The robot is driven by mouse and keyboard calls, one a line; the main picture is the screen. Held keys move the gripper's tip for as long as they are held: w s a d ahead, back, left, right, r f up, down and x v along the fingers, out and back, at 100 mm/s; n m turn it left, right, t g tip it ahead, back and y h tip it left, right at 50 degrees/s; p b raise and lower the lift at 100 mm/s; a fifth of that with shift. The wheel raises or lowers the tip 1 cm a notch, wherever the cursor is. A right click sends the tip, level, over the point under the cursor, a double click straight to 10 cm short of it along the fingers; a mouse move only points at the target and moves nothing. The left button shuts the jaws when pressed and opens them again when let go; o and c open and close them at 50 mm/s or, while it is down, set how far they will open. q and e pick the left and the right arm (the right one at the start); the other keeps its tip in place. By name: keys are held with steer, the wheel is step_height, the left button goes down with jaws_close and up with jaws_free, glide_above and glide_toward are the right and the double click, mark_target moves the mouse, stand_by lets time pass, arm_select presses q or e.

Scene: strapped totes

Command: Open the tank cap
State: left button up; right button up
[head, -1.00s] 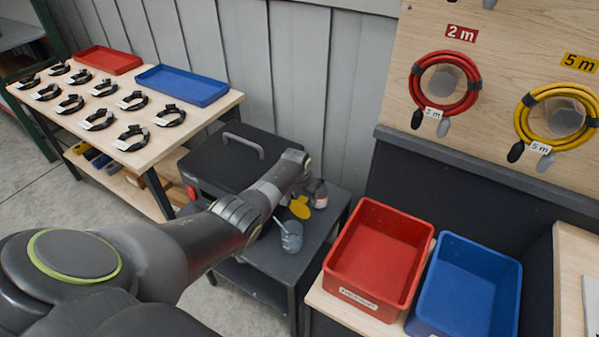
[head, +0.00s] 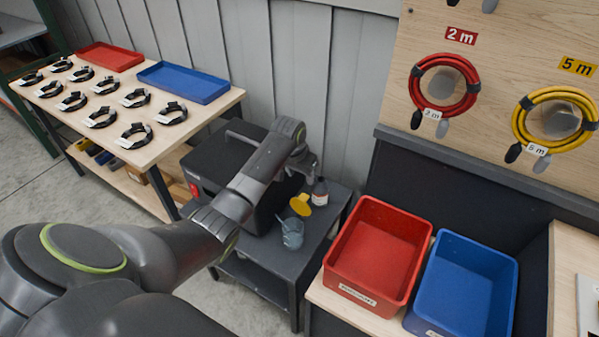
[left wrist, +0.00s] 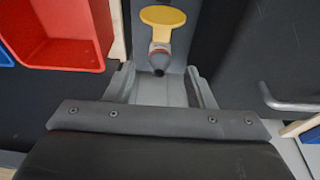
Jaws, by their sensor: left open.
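A black box-shaped unit with a handle (head: 226,150) stands on a small dark table (head: 262,262). It shows as a dark surface with a handle (left wrist: 290,104) in the left wrist view. No part is clearly recognisable as the tank cap; my arm hides part of the unit. My left gripper (head: 308,166) is open and empty above the table's back, beside the unit. My right gripper is not in view.
Red (head: 352,292) and blue (head: 428,320) bins stand right. A wooden table (head: 150,150) with several black cable coils is left. The grey wall is close behind.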

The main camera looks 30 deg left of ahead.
arm_select(q)
steer(key=shift+s+r, duration=0.15)
steer(key=shift+r, duration=0.2)
